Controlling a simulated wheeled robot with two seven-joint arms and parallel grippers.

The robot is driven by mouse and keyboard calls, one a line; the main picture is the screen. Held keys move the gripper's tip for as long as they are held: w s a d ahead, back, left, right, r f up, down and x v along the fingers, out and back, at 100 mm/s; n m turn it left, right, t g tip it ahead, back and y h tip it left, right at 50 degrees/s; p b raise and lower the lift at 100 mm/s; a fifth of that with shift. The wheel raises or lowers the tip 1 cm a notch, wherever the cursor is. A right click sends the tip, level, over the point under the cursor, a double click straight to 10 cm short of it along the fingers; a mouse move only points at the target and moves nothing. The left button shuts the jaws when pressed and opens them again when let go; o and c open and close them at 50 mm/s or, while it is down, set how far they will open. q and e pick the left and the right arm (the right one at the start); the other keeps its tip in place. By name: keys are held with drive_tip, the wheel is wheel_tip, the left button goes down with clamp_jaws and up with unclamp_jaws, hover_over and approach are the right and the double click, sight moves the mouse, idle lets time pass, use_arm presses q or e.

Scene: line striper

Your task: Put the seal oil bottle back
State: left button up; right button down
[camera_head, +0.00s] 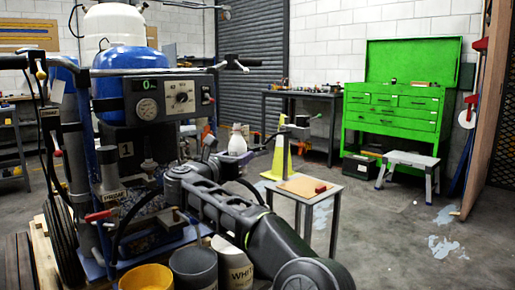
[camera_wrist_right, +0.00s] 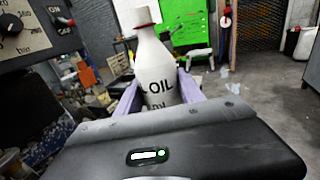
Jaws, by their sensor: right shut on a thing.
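The seal oil bottle (camera_head: 237,140) is white with dark "OIL" lettering and a narrow neck with red at the top. It also shows large in the right wrist view (camera_wrist_right: 158,82). My right gripper (camera_head: 238,157) is shut on its body, with a pale purple finger on each side. The bottle is roughly upright in the head view, held in the air between the line striper (camera_head: 160,105) and the small table (camera_head: 305,187). Its lower part is hidden by the gripper. My left gripper is not in view.
The small table has a wooden top with a red block (camera_head: 320,188) and a grey post fixture. A yellow cone (camera_head: 280,160) stands behind it. Buckets (camera_head: 194,268) stand by the striper. A green tool cabinet (camera_head: 392,115) and step stool (camera_head: 408,160) are farther back.

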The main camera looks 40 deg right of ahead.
drive_tip(key=w+a+f+n+t+y, duration=0.2)
drive_tip(key=a+f+n+t+y, duration=0.15)
drive_tip(key=a+f, duration=0.5)
drive_tip(key=w+a+f+n+t+y, duration=0.2)
drive_tip(key=a+f+n+t+y, duration=0.15)
drive_tip(key=a+f, duration=0.5)
drive_tip(key=s+a+f+n+t+y+p, duration=0.1)
drive_tip(key=s+a+f+n+y, duration=0.1)
drive_tip(key=s+a+f+y, duration=0.3)
drive_tip(key=s+a+f+n+t, duration=0.1)
drive_tip(key=a+f, duration=0.1)
drive_tip(key=f, duration=0.5)
drive_tip(key=s+a+f+n+y+p, duration=0.1)
drive_tip(key=s+a+f+n+y, duration=0.1)
drive_tip(key=s+a+f+y, duration=0.3)
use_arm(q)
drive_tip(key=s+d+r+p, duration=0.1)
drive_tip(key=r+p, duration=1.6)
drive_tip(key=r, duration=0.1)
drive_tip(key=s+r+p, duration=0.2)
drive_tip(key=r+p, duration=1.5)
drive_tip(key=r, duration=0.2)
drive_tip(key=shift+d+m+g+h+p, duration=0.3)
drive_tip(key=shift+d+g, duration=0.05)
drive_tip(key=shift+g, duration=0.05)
use_arm(e)
wheel_tip(320, 180, up, 32)
drive_tip(key=d+h, duration=0.1)
drive_tip(key=shift+t, duration=0.3)
